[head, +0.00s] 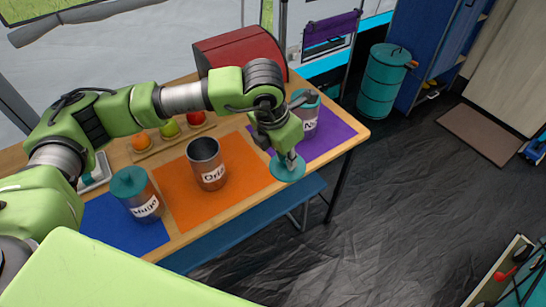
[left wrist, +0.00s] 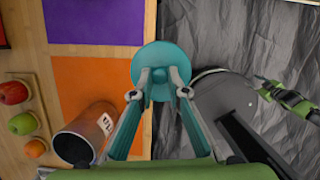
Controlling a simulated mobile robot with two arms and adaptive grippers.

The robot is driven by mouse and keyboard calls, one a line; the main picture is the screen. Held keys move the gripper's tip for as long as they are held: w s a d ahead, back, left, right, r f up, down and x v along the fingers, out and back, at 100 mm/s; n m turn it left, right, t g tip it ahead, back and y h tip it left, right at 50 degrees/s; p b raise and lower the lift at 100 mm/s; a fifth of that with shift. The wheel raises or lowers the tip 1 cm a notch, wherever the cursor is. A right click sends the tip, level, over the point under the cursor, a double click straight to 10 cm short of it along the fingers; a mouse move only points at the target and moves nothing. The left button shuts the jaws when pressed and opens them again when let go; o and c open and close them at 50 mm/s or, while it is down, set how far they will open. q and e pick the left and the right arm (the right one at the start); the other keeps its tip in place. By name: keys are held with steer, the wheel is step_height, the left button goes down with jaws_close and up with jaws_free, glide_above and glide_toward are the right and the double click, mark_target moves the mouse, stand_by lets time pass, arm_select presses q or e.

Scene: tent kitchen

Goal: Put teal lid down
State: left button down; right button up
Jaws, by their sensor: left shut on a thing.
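The teal lid (head: 288,169) is a round flat disc with a knob. My left gripper (head: 290,158) is shut on its knob and holds it over the front edge of the table, right of the middle canister. The lid also shows between the fingers in the left wrist view (left wrist: 160,62). The open metal canister (head: 207,164) stands without a lid on the orange mat (head: 246,165). A teal-lidded canister (head: 136,193) stands on the blue mat (head: 110,225). Another teal-lidded canister (head: 306,112) stands on the purple mat (head: 330,135), partly hidden by my arm.
A wooden tray (head: 148,155) with several fruits and a red bread box (head: 240,52) are at the back of the table. A blue bench (head: 235,225) runs along its front. Bare purple mat lies right of the lid.

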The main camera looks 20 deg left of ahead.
arm_select(q)
steer(key=w+a, duration=0.1)
steer(key=w+a+f, duration=0.1)
steer(key=w+a+p, duration=0.1)
steer(key=shift+w+f, duration=0.3)
steer(key=shift+f, duration=0.1)
steer(key=w+a+f, duration=0.1)
steer(key=w+f, duration=0.1)
steer(key=f, duration=0.1)
steer(key=w+a+f, duration=0.1)
steer(key=f, duration=0.1)
steer(key=shift+w+a+f+p, duration=0.2)
steer(key=shift+a+f+p, duration=0.05)
steer(key=shift+a+p, duration=0.1)
steer(key=x, duration=0.2)
steer(key=p+x, duration=0.1)
steer(key=shift+s+a, duration=0.2)
steer(key=shift+a, duration=0.1)
steer(key=shift+f, duration=0.4)
arm_select(e)
steer(key=r, duration=0.3)
steer(key=shift+s+a+r, duration=0.15)
steer(key=shift+a, duration=0.2)
arm_select(q)
steer(key=shift+f, duration=0.15)
steer(key=c, duration=2)
jaws_free()
steer(key=shift+o, duration=0.2)
